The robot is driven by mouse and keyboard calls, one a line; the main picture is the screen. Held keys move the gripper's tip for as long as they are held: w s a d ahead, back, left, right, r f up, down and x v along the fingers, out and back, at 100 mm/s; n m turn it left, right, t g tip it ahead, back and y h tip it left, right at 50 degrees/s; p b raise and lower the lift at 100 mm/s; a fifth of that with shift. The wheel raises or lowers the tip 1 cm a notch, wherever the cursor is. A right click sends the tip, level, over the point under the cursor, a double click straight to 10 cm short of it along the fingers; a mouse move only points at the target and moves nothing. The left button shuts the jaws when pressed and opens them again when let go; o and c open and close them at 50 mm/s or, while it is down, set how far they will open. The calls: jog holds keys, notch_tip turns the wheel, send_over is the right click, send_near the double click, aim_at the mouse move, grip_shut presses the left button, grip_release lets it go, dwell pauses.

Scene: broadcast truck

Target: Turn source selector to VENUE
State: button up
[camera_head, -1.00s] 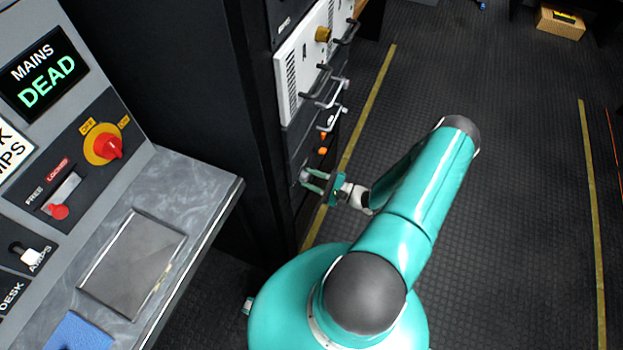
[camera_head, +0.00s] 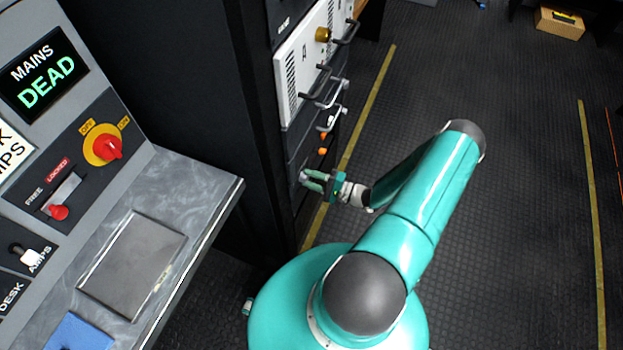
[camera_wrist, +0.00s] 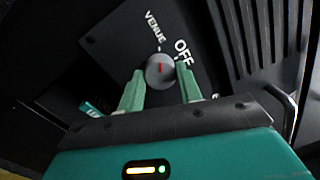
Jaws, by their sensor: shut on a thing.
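The source selector is a round grey knob (camera_wrist: 152,78) with a red pointer line on a dark panel (camera_wrist: 112,45) in the wrist view. The red line stands nearly upright in the picture, toward the small tick by the end of VENUE. My gripper (camera_wrist: 160,71) is shut on the knob, one green finger on each side. In the head view my gripper (camera_head: 308,179) is at the lower part of the rack; the knob is hidden or too small there.
The black rack (camera_head: 262,150) carries a white unit (camera_head: 300,70) with dark handles above my gripper. A grey console desk (camera_head: 190,185) with switches stands at the left. The dark floor at the right is clear, with yellow lines and a far box (camera_head: 560,22).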

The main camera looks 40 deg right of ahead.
jog(key=o, duration=1)
jog(key=r+v, duration=0.1)
jog(key=v, duration=1.2)
jog(key=shift+s+d+f, duration=0.2)
jog(key=shift+s+f, duration=0.15)
jog(key=shift+f, duration=0.1)
